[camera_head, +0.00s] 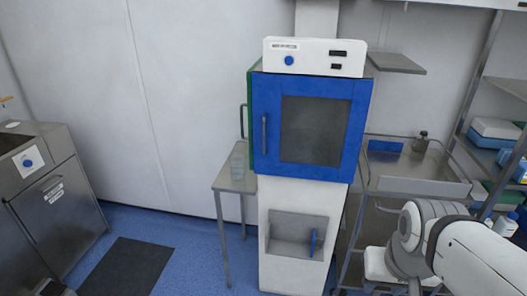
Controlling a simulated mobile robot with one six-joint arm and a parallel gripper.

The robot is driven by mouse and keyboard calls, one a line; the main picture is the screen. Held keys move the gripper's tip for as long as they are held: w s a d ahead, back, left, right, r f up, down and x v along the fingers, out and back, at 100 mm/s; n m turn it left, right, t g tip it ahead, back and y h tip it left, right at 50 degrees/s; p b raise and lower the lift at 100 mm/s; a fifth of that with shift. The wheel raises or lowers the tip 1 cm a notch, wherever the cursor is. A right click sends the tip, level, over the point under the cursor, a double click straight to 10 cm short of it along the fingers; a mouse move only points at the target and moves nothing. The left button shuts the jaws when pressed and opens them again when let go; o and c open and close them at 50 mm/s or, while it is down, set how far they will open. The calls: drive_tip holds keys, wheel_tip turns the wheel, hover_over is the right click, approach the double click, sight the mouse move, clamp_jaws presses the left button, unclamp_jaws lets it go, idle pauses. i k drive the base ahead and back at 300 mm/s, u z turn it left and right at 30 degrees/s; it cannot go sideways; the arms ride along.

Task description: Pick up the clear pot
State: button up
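A faint, see-through vessel that looks like the clear pot (238,166) stands on the small metal side table (227,183), left of the blue-doored cabinet. Its outline is hard to make out against the pale wall and the table. My white arm comes in at the lower right, well to the right of the side table. The fingers of my gripper do not show, and I see nothing held.
The cabinet (263,100) has a closed blue door and a handle on its left. A steel trolley (416,186) with a small grey bottle (421,142) stands at right, beside loaded shelves. A steel unit (60,205) stands far left. Floor with a dark mat (127,268) lies open between.

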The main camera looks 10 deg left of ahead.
sight(236, 160)
drive_tip(key=k, duration=1.25)
drive_tip(key=u, duration=0.75)
drive_tip(key=i, duration=0.95)
drive_tip(key=u, duration=0.6)
drive_tip(key=i, duration=1.85)
drive_tip(key=z, duration=0.75)
drive_tip(key=k, duration=0.8)
drive_tip(key=z, duration=0.15)
drive_tip(key=i, duration=0.65)
